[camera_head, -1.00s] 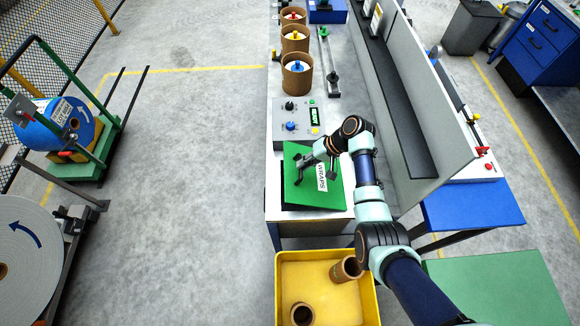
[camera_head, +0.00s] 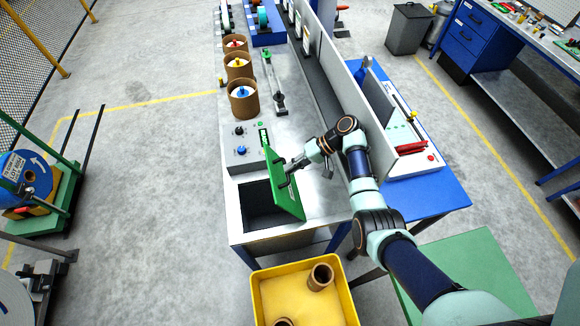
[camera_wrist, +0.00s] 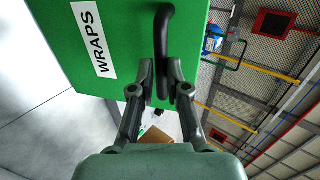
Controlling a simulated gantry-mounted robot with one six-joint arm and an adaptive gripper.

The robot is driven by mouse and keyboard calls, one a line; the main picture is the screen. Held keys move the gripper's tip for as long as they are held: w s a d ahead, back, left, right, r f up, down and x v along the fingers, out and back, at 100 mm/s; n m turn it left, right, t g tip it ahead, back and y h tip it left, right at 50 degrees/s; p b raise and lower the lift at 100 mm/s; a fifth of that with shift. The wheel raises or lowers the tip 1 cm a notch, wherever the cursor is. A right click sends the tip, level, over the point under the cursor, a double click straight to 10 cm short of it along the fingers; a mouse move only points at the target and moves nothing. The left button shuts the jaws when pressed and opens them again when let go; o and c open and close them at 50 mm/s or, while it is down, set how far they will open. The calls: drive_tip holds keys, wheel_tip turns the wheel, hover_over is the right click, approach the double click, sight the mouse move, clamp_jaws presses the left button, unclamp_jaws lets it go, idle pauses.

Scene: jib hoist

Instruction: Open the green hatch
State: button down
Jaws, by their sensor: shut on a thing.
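The green hatch (camera_head: 284,186) stands raised at a steep tilt on the workbench, hinged along its right side. A dark square opening (camera_head: 262,206) shows to its left. My gripper (camera_head: 286,178) is at the hatch's upper edge. In the wrist view the green hatch (camera_wrist: 125,30) has a white "WRAPS" label (camera_wrist: 93,38) and a black curved handle (camera_wrist: 161,45). My gripper (camera_wrist: 163,85) is shut on the handle, with a finger on each side of it.
A grey control panel (camera_head: 228,150) and cardboard tubs (camera_head: 243,110) stand behind the hatch. A long grey upright panel (camera_head: 345,85) runs to the right. A yellow bin (camera_head: 262,300) with brown tubes (camera_head: 320,277) stands on the floor in front.

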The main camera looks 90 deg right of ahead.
drive_tip(key=shift+s+d+f, duration=0.1)
drive_tip(key=shift+s+f, duration=0.55)
drive_tip(key=shift+f, duration=0.2)
drive_tip(key=c, duration=1.4)
unclamp_jaws()
drive_tip(key=shift+o, duration=1.1)
drive_tip(key=shift+s+d, duration=0.1)
drive_tip(key=shift+s, duration=0.1)
drive_tip(key=shift+r, duration=0.1)
drive_tip(key=shift+w+r, duration=0.15)
drive_tip(key=shift+r, duration=0.1)
